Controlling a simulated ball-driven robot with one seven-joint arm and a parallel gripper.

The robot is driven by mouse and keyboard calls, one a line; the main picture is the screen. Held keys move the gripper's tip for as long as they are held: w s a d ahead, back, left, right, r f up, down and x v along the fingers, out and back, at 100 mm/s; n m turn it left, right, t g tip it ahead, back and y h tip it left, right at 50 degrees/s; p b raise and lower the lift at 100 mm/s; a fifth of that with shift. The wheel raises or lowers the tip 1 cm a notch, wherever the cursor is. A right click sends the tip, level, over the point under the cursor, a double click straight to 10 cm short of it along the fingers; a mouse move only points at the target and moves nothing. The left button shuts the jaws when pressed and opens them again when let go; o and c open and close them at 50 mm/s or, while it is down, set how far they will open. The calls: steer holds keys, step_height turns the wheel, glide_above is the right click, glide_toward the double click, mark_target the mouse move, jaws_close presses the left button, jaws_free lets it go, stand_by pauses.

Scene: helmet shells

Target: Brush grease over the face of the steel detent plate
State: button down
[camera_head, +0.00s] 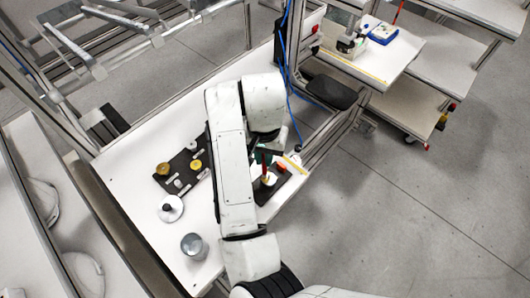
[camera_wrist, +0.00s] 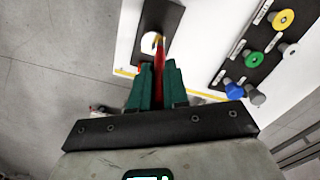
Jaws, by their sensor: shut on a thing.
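My gripper (camera_wrist: 158,78) is shut on a slim red-handled tool (camera_wrist: 159,52), likely the brush. Its tip points at a white round pot-like thing (camera_wrist: 148,48) on a dark board (camera_wrist: 170,18); I cannot tell whether it touches. In the head view the red handle (camera_head: 264,161) hangs below my gripper, above that board (camera_head: 263,194) at the table's right side. A pale round disc with a dark knob (camera_head: 170,209) lies on the table at left; it may be the steel detent plate, but I cannot be sure.
A black board (camera_wrist: 262,72) holds yellow, green, blue and grey knobs with labels. A grey metal cylinder (camera_head: 194,246) stands near the table's front. An orange-red item (camera_head: 281,167) lies by the right edge. My arm hides the table's middle.

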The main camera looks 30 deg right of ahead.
steer(key=shift+s+a, duration=0.15)
steer(key=shift+s, duration=0.2)
steer(key=shift+s, duration=0.25)
steer(key=shift+s+d+p, duration=0.25)
steer(key=shift+s+p, duration=0.05)
steer(key=shift+s, duration=0.05)
steer(key=shift+s+d, duration=0.1)
steer(key=shift+d, duration=0.05)
steer(key=shift+d+p, duration=0.2)
steer(key=shift+p, duration=0.1)
steer(key=shift+w+d+p, duration=0.25)
steer(key=shift+d+p, duration=0.1)
steer(key=shift+d, duration=0.25)
steer(key=shift+w, duration=0.1)
